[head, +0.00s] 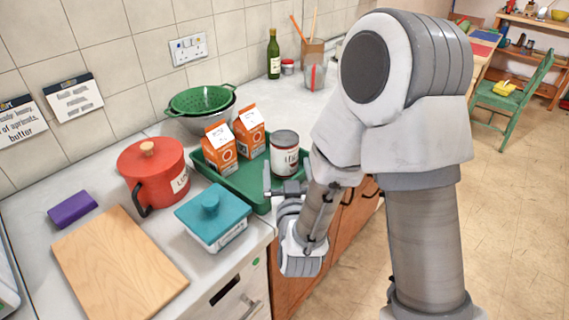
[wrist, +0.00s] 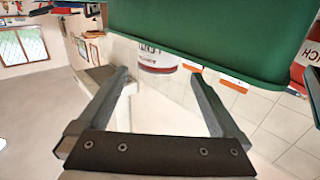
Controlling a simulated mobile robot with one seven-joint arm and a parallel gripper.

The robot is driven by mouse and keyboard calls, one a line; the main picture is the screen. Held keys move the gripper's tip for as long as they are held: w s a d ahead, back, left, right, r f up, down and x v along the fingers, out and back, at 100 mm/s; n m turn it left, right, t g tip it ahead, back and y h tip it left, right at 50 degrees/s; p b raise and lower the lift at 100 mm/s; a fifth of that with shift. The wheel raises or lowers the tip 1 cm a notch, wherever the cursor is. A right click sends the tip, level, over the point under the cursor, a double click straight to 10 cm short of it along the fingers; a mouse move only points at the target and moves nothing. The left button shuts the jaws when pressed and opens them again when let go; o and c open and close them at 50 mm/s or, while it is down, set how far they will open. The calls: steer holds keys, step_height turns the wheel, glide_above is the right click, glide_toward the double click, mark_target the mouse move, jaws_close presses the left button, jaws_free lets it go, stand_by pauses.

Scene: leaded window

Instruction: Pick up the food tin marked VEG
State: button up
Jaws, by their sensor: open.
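A tin (head: 285,152) with a grey top and a white label stands upright in the right part of the green tray (head: 230,180). Its lettering is too small to read for certain. In the wrist view, part of the white-and-red tin (wrist: 157,58) shows past the green tray wall (wrist: 215,35), which hides the rest. My gripper (head: 285,187) is at the tray's front right edge, just in front of the tin and apart from it. In the wrist view, its two fingers (wrist: 158,80) are spread with nothing between them.
Two orange-and-white cartons (head: 220,150) stand in the tray, left of the tin. Green and grey colanders (head: 203,100) are behind. A red pot (head: 155,170), a teal-lidded box (head: 213,215) and a wooden board (head: 118,265) are left. A green bottle (head: 273,55) stands at the back.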

mark_target(284, 137)
steer(key=w, duration=0.3)
steer(key=w+p, duration=0.1)
steer(key=w, duration=0.2)
steer(key=w+a, duration=0.1)
steer(key=w, duration=0.3)
steer(key=shift+r, duration=0.25)
steer(key=shift+c, duration=0.3)
steer(key=shift+s, duration=0.1)
steer(key=c, duration=1.4)
steer(key=shift+r, duration=0.1)
jaws_close()
